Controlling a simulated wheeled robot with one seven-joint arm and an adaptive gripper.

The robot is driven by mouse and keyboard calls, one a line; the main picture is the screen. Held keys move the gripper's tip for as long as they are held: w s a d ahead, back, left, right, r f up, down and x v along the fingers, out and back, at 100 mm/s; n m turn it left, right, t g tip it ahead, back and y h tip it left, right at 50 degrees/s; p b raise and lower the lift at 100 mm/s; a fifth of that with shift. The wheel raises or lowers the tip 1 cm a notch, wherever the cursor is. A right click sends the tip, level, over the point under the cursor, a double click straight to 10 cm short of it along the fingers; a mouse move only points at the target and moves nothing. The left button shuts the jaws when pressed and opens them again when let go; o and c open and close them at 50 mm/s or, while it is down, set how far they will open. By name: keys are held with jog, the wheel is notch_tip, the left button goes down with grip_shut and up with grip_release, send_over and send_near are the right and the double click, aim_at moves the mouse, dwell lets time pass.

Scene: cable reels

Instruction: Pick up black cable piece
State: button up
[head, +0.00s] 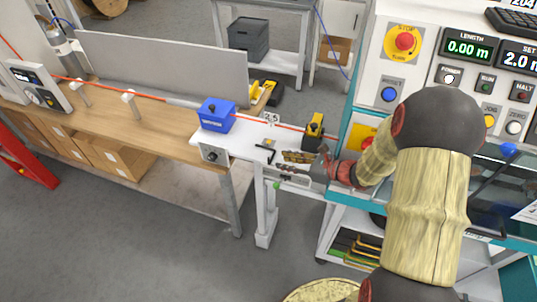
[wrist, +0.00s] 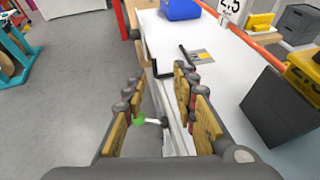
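A short, thin black piece (wrist: 187,53) lies on the white tabletop in the wrist view, beside a small grey and yellow label. It may be the black cable piece; in the head view a small dark piece (head: 268,147) shows at that part of the table. Another black, angled part (wrist: 162,71) is at the table's left edge in the wrist view; I cannot tell what it is. My gripper (wrist: 158,85) is open, with nothing between its padded fingers. It is over the table's edge, apart from the black piece. My gripper also shows in the head view (head: 300,162).
A blue box (head: 216,114) stands at the table's left end. A black and yellow block (head: 314,128) stands on the right, with a red-orange cable (head: 285,127) running between them. A "2.5" sign (head: 271,117) stands near. A machine panel (head: 440,75) is at right.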

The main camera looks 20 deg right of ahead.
aim_at(268, 164)
jog(key=x, duration=0.2)
jog(key=b+x, duration=0.1)
jog(key=x, duration=0.1)
jog(key=a+x, duration=0.1)
jog(key=x, duration=0.2)
jog(key=shift+s+r, duration=0.15)
jog(key=shift+r, duration=0.1)
jog(key=c, duration=0.3)
jog(key=c, duration=0.4)
grip_shut()
